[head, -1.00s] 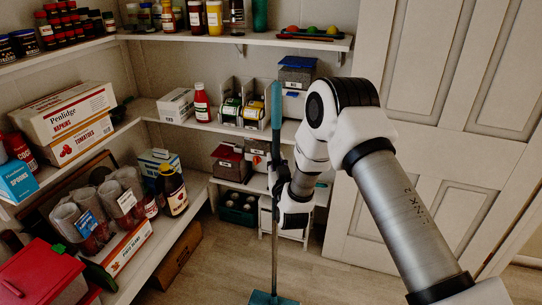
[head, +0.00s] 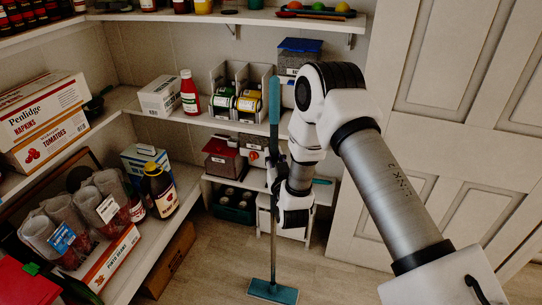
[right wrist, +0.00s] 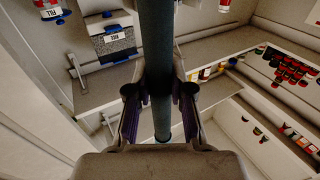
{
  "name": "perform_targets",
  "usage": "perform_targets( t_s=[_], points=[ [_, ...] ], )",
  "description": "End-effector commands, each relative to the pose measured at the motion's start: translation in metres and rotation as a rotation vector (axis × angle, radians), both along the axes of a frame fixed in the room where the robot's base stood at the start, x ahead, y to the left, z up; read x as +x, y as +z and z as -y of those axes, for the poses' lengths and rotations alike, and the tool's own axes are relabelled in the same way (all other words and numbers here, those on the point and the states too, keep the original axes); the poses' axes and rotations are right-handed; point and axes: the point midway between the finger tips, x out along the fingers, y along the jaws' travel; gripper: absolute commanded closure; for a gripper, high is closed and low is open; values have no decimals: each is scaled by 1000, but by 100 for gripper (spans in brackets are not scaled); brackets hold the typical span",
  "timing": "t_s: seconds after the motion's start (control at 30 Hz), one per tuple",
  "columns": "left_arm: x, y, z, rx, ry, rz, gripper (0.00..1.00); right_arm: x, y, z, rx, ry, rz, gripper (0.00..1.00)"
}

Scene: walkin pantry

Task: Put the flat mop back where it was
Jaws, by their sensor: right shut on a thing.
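The flat mop stands upright in the head view, with a teal grip (head: 275,104) at its top, a thin pole (head: 273,245) and a flat teal head (head: 273,291) at the floor. My right gripper (head: 272,176) is shut on the mop's pole, below the teal grip. In the right wrist view the pole (right wrist: 157,60) passes between the two fingers of the right gripper (right wrist: 160,100). Whether the mop head touches the floor is hard to tell. My left gripper is not in view.
Shelves with boxes, bottles and jars line the left and back walls. A red bottle (head: 190,93) stands on the back shelf. A dark green crate (head: 234,206) sits low behind the mop. A white panelled door (head: 440,150) is at the right. The floor (head: 215,270) around the mop head looks clear.

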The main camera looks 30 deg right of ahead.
Motion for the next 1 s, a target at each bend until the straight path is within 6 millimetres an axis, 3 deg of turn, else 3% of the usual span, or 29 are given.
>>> perform_targets(
  t_s=[0.3, 0.33, 0.37, 0.4, 0.77, 1.0],
  points=[
    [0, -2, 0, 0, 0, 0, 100, 0, -5, 0, 2, 1, -6, 100],
    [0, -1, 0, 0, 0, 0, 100, 0, -5, 0, 3, 1, -8, 69],
    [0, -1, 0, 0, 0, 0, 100, 0, -5, 0, 3, 1, -8, 58],
    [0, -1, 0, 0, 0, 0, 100, 0, -4, 0, 3, 1, -8, 54],
    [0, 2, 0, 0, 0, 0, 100, -2, 0, -1, 3, 1, -8, 54],
    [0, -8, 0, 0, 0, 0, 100, -51, -6, -21, 3, 4, -13, 54]
  ],
)
